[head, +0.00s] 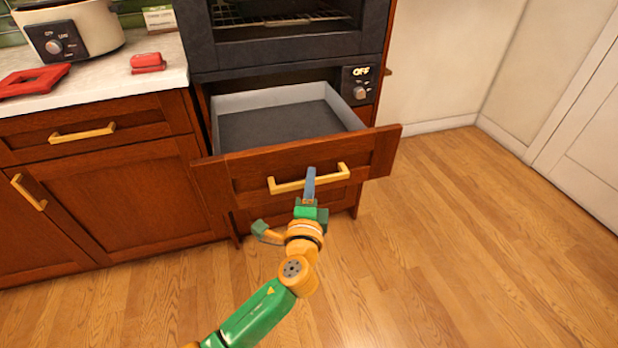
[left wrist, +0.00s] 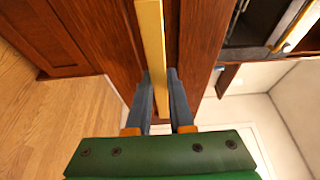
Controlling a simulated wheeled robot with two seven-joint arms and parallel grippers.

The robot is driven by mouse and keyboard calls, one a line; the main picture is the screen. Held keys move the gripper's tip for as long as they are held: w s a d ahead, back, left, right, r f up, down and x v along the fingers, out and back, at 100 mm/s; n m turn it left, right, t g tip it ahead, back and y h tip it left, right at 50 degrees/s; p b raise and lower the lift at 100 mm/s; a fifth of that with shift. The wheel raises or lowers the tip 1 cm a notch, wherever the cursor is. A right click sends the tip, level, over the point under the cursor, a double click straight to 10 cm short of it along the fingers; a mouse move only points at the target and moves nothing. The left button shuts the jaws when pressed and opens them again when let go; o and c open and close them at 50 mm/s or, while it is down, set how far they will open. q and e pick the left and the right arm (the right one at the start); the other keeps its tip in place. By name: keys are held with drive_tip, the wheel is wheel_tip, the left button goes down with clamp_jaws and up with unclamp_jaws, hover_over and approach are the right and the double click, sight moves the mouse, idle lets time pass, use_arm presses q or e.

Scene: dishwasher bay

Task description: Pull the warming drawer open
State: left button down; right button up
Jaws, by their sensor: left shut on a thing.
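The warming drawer (head: 228,168) has a brown wooden front and a grey inside. It stands well out from the cabinet below the oven, and its inside looks empty. Its brass bar handle (head: 286,186) runs across the front. My left gripper (head: 310,174) is at the handle, right of its middle. In the left wrist view the handle (left wrist: 151,45) runs between the two blue-grey fingers (left wrist: 161,88), and the gripper is shut on it. My right gripper is not in view.
A dark oven (head: 285,45) is above the drawer, with a knob panel (head: 359,85) marked OFF at its right. A counter (head: 110,72) at the left holds a cooker (head: 88,28) and red items. Wooden floor (head: 450,240) in front and to the right is clear.

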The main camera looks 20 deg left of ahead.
use_arm(q)
drive_tip(key=shift+s+d, duration=0.35)
drive_tip(key=shift+s, duration=0.1)
drive_tip(key=c, duration=0.8)
unclamp_jaws()
drive_tip(key=shift+w, duration=0.1)
drive_tip(key=v, duration=0.7)
